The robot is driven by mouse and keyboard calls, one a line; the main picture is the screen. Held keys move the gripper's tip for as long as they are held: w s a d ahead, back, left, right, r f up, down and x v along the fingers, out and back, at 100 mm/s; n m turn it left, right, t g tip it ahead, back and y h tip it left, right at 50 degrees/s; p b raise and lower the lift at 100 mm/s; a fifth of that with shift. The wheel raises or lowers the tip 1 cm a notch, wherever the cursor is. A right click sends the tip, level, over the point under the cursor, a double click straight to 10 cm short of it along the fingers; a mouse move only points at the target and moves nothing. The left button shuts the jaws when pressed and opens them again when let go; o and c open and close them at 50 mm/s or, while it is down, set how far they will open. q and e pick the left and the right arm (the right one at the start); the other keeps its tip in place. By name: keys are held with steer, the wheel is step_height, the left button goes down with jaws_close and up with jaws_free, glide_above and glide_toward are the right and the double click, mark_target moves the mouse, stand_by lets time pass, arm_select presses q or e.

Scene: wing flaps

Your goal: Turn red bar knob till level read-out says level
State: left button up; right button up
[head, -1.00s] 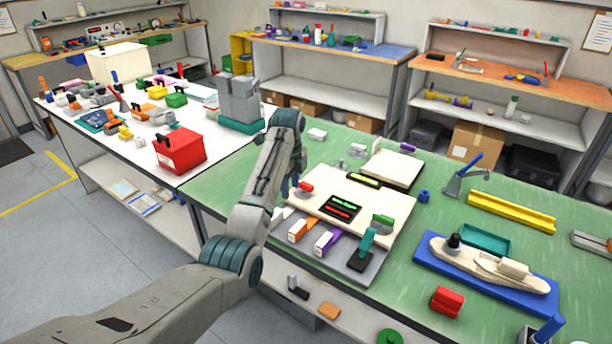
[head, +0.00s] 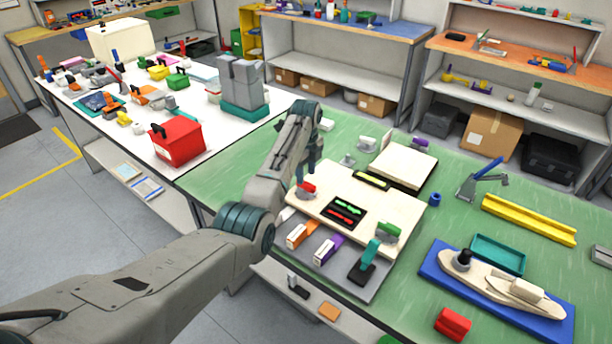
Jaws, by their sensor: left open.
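The red bar knob (head: 307,188) sits on a grey round base at the left edge of a cream board (head: 398,205) on the green table. My left gripper (head: 308,176) points down at the knob from just behind it, partly hidden by my own wrist; contact cannot be told. It is open. A black panel (head: 345,212) with green and red bars lies mid-board, and a black strip with a yellow bar (head: 371,181) lies behind it. Their wording is too small to read. A green bar knob (head: 388,231) sits at the board's right. My right gripper is not in view.
In front of the board are orange (head: 303,234) and purple (head: 328,248) levers and a teal-handled lever (head: 369,258). A raised cream slab (head: 404,166) stands behind. A boat model on a blue tray (head: 432,267) is at right. Green table is bare between.

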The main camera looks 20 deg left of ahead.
mark_target(306, 183)
arm_select(q)
step_height(306, 183, down, 3)
steer(key=shift+w+f, duration=0.15)
steer(key=shift+f, duration=0.05)
steer(key=shift+f+p, duration=0.15)
steer(key=shift+p, duration=0.15)
steer(key=c, duration=0.3)
jaws_close()
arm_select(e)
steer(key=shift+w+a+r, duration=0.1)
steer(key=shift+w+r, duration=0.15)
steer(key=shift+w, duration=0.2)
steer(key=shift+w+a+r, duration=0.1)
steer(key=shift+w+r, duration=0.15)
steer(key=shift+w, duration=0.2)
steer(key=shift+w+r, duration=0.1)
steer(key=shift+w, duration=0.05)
